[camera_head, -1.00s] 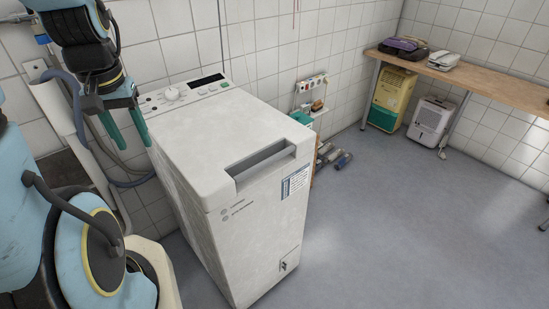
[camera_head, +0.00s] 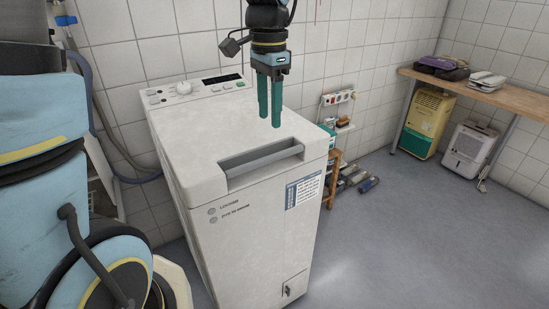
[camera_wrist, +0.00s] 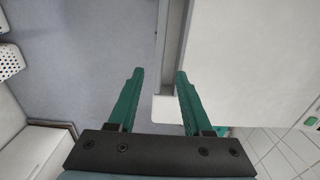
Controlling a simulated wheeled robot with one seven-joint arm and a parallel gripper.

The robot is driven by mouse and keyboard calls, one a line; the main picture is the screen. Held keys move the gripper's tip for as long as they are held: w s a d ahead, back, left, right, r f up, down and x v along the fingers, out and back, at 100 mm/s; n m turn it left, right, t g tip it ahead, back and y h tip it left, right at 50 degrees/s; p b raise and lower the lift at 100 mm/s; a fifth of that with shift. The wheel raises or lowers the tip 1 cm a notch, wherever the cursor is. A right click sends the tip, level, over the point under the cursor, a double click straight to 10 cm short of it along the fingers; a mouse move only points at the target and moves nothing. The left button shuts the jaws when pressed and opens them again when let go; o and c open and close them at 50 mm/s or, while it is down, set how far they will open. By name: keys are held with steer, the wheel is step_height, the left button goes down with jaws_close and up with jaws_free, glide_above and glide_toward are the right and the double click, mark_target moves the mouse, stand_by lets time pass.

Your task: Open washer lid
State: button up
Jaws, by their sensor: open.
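The white top-loading washer (camera_head: 255,240) stands against the tiled wall. Its lid (camera_head: 205,135) is shut and lies flat. A recessed handle with a grey bar (camera_head: 262,158) runs along the lid's front edge. My gripper (camera_head: 270,122) points down above the lid, behind the handle bar, with its green fingers apart and nothing between them. In the wrist view my gripper (camera_wrist: 155,78) is open, with the white lid (camera_wrist: 235,60) to the right and the grey handle bar (camera_wrist: 172,50) beyond the fingertips.
A low shelf with bottles (camera_head: 335,150) stands right of the washer. A wooden bench (camera_head: 490,90) with a yellow unit (camera_head: 428,115) and a white unit (camera_head: 468,147) beneath is farther right.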

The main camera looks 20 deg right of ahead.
mark_target(270, 156)
step_height(270, 156, down, 10)
steer(key=shift+f+p, duration=0.1)
steer(key=shift+p, duration=0.2)
steer(key=shift+a, duration=0.1)
jaws_close()
stand_by(0.3)
stand_by(1.1)
